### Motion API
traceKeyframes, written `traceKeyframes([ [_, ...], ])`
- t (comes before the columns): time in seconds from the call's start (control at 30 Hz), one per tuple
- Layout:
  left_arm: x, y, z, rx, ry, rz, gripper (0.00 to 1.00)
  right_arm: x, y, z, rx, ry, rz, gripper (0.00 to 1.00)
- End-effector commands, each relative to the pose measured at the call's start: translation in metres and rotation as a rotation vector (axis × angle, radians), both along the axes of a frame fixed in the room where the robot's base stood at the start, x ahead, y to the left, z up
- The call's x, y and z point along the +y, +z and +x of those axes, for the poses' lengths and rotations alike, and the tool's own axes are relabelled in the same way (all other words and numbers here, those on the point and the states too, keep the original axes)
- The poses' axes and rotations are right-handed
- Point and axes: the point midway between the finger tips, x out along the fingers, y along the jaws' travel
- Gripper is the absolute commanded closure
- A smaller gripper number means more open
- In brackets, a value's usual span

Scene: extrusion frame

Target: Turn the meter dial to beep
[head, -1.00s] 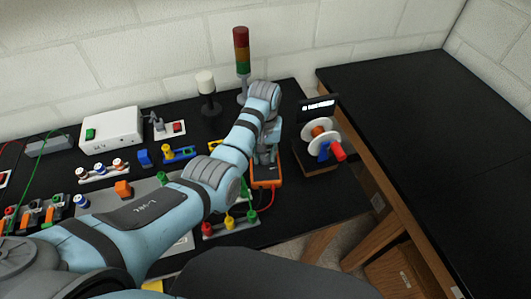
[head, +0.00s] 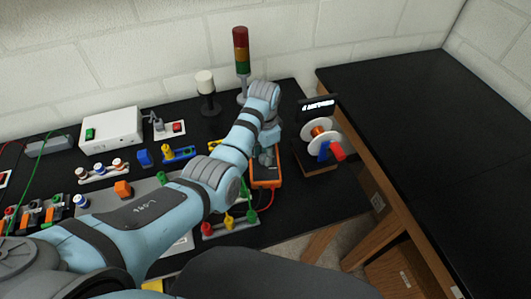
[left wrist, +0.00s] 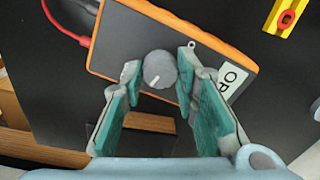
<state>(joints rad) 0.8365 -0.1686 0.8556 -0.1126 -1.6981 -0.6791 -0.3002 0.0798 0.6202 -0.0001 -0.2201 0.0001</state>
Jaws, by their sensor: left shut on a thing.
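The orange-rimmed meter (head: 266,183) lies on the black bench, partly hidden under my left arm in the head view. In the left wrist view the meter (left wrist: 215,42) shows a dark face, a red lead at its end and a white label (left wrist: 232,80) with partly visible letters. Its round grey dial (left wrist: 160,70) has a short white mark towards the lower edge of the picture. My left gripper (left wrist: 158,71) has its fingertips on either side of the dial and is shut on it. In the head view the left gripper (head: 265,157) is over the meter. My right gripper is not in view.
A spool stand (head: 322,136) with a lit display (head: 318,106) stands right of the meter. A terminal strip (head: 230,226) lies in front. A stack light (head: 241,58) stands behind. The black table (head: 440,130) at right is clear.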

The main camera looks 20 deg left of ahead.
Motion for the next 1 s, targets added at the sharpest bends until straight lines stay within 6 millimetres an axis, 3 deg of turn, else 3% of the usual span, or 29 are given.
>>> traceKeyframes([
  [0.4, 0.0021, -0.0020, -0.0011, 0.006, -0.253, 0.005, 1.00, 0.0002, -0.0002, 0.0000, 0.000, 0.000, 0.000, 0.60],
  [1.0, 0.0022, -0.0017, -0.0006, 0.004, -0.311, 0.005, 1.00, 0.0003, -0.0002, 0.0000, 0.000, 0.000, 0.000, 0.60],
])
